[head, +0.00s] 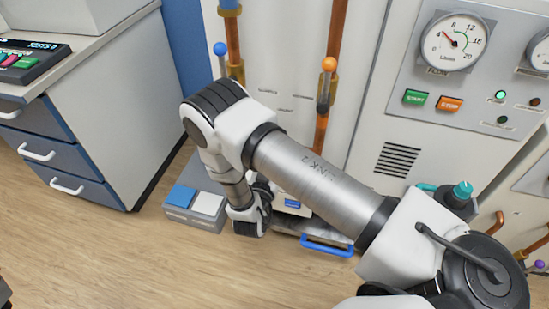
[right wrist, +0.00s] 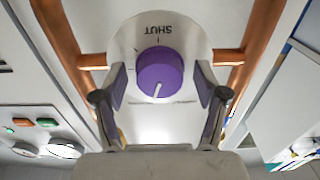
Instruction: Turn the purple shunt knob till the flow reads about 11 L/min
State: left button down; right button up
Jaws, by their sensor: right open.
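The purple shunt knob (right wrist: 160,73) is in the upper middle of the right wrist view, on a pale round plate (right wrist: 188,40) with "SHUT" upside down above it. The knob's white pointer line points down in that picture, slightly left. My right gripper (right wrist: 160,84) is open, with one finger on either side of the knob; I cannot tell whether they touch it. In the head view, my right arm hides the knob. My left gripper is not in view.
Copper pipes (right wrist: 244,70) flank the knob plate. The gauge panel carries a green button (head: 415,97) and an orange button (head: 449,103). An orange-ball lever (head: 329,64) and a blue-ball lever (head: 220,48) stand on pipes.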

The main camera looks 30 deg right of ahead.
jog(key=c, duration=1.1)
jog(key=shift+c, duration=0.2)
jog(key=shift+m, duration=0.3)
jog(key=shift+w+r+m+p, duration=0.1)
jog(key=shift+m+p, duration=2.05)
jog(key=shift+m, duration=1.95)
jog(key=shift+r+m+p, duration=0.1)
jog(key=shift+m+p, duration=2.05)
jog(key=shift+m, duration=1.95)
jog(key=shift+f, duration=0.1)
jog(key=o, duration=1.1)
